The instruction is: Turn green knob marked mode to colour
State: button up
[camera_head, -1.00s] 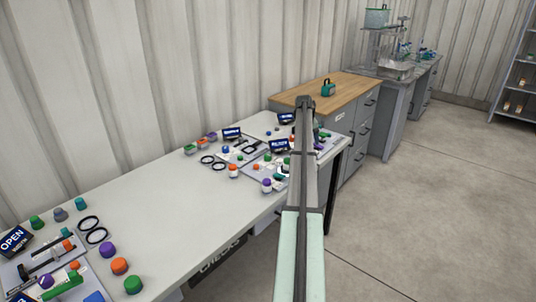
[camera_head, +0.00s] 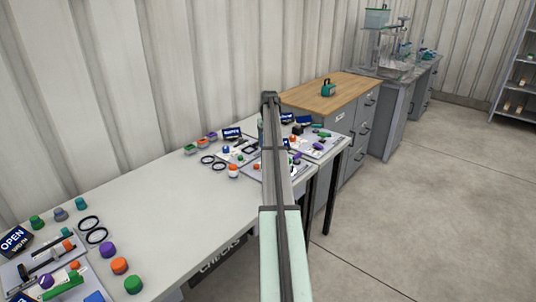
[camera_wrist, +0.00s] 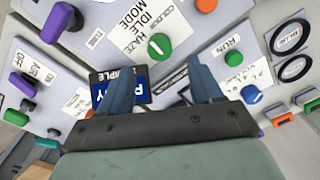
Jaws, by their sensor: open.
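A green knob (camera_wrist: 159,45) sits on a white panel in the wrist view, right beside a label (camera_wrist: 133,22) with the words IDLE, HAZE, MODE and COLOUR. The label text appears upside down or tilted. Which word the knob points at cannot be told. My gripper (camera_wrist: 160,66) is open and empty, its two fingers spread below the knob in the picture, with no visible contact. In the head view my arm covers part of the panels, and the gripper's fingers cannot be made out.
Another green knob (camera_wrist: 233,58) sits near a RUN label. A blue sign (camera_wrist: 140,82) lies behind the fingers. Black rings (camera_wrist: 290,37) lie at the right.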

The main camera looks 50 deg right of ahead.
notch_tip(320, 180, down, 7)
jog(key=shift+r, duration=0.15)
jog(key=shift+c, duration=0.4)
jog(key=c, duration=1)
jog(key=shift+m, duration=0.4)
jog(key=m, duration=0.8)
jog(key=shift+a+m, duration=0.1)
jog(key=shift+m, duration=0.6)
